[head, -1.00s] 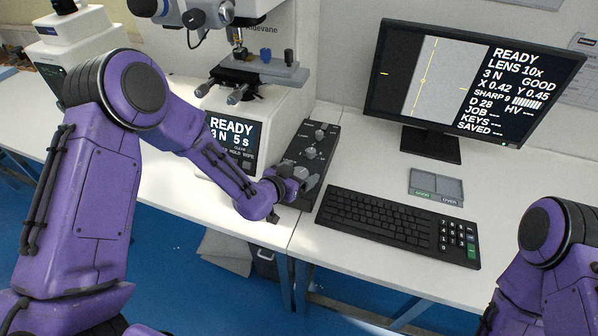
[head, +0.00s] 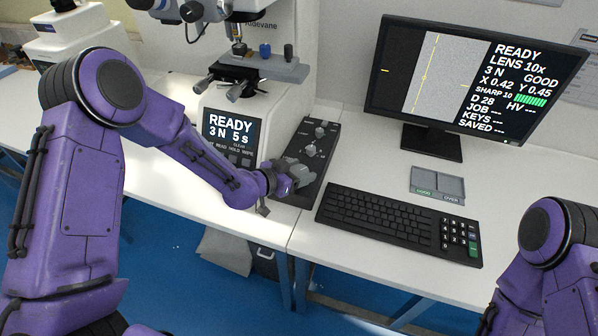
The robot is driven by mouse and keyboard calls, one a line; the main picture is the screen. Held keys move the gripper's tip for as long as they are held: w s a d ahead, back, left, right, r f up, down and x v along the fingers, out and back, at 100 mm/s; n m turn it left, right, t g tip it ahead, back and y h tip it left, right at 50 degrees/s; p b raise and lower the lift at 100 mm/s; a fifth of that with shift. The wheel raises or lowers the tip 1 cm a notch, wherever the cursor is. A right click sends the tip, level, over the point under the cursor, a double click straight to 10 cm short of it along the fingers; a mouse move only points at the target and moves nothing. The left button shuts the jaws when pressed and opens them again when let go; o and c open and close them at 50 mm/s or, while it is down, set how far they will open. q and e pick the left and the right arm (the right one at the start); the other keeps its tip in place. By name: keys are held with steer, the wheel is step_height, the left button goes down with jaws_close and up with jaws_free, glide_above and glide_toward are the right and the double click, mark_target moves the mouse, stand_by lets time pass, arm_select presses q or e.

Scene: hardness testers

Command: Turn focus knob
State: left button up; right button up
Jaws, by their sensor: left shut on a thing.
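The black control panel (head: 327,144) stands on the bench beside the hardness tester (head: 285,70). Small grey knobs (head: 318,131) show on its far half. My left gripper (head: 300,176) is low over the near half of the panel, shut on a knob there, which its fingers mostly hide. The monitor (head: 470,85) reads READY, LENS 10x, GOOD and SHARP 10, with a green bar. A yellow line runs down its grey picture. My right arm shows at the lower right; its gripper is out of view.
A black keyboard (head: 390,215) lies just right of the panel. A grey two-key pad (head: 437,184) lies behind it. The tester's small screen (head: 230,131) reads READY 3 N 5 s. Bare white bench lies between panel and monitor.

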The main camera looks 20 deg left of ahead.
arm_select(q)
steer(key=o, duration=1)
steer(key=shift+c, duration=0.2)
steer(key=b+v, duration=0.1)
steer(key=v, duration=0.9)
steer(key=shift+s+a, duration=0.2)
steer(key=shift+s, duration=0.05)
